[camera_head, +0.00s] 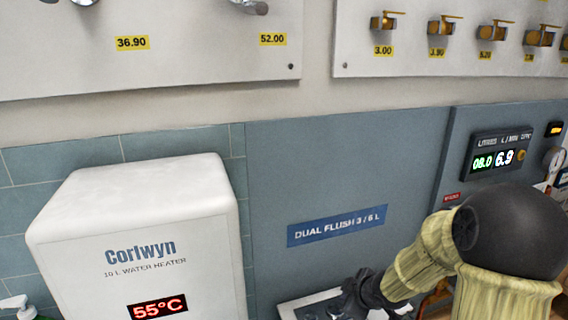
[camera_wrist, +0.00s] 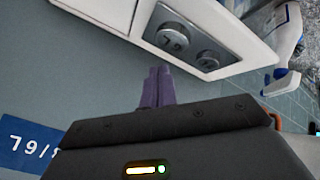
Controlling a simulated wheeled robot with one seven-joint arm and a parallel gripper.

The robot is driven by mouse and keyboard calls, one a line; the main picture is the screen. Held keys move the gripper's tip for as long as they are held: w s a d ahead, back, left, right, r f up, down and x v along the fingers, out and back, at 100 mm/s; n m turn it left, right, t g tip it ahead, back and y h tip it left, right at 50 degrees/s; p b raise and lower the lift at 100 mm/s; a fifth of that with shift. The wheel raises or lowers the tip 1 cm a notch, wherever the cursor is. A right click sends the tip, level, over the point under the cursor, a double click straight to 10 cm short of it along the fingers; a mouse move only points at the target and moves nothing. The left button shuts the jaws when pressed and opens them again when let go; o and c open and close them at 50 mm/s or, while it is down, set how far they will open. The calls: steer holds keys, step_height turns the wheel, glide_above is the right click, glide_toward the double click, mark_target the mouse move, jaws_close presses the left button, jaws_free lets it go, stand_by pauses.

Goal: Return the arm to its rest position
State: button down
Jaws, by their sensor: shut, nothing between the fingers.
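My gripper (camera_wrist: 158,86) is shut and empty; its two purple-grey fingers lie side by side in the wrist view. In the head view my arm reaches in from the lower right, and the dark wrist end (camera_head: 362,294) is at the bottom edge, so the fingertips cannot be made out there. Beyond the fingers in the wrist view is a grey flush plate (camera_wrist: 180,48) with two round buttons, set in a white cistern (camera_wrist: 236,38). The fingers appear apart from the plate, but the gap is hard to judge.
A white water heater (camera_head: 140,225) reading 55°C stands at the left. A blue "DUAL FLUSH 3 / 6 L" sign (camera_head: 337,226) is on the panel behind my wrist. A flow display (camera_head: 497,157) is at the right. Price boards with valves (camera_head: 440,28) hang above.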

steer(key=s+a+f+m+g+h+b, duration=0.1)
steer(key=s+f+m+g+b, duration=0.1)
steer(key=s+m, duration=0.4)
steer(key=s+a+f+m+g+h+b, duration=0.1)
steer(key=s+m+b, duration=0.3)
steer(key=s, duration=0.7)
steer(key=shift+s+f+m+g, duration=0.35)
steer(key=shift+f+m+g, duration=0.45)
steer(key=shift+m+g, duration=0.15)
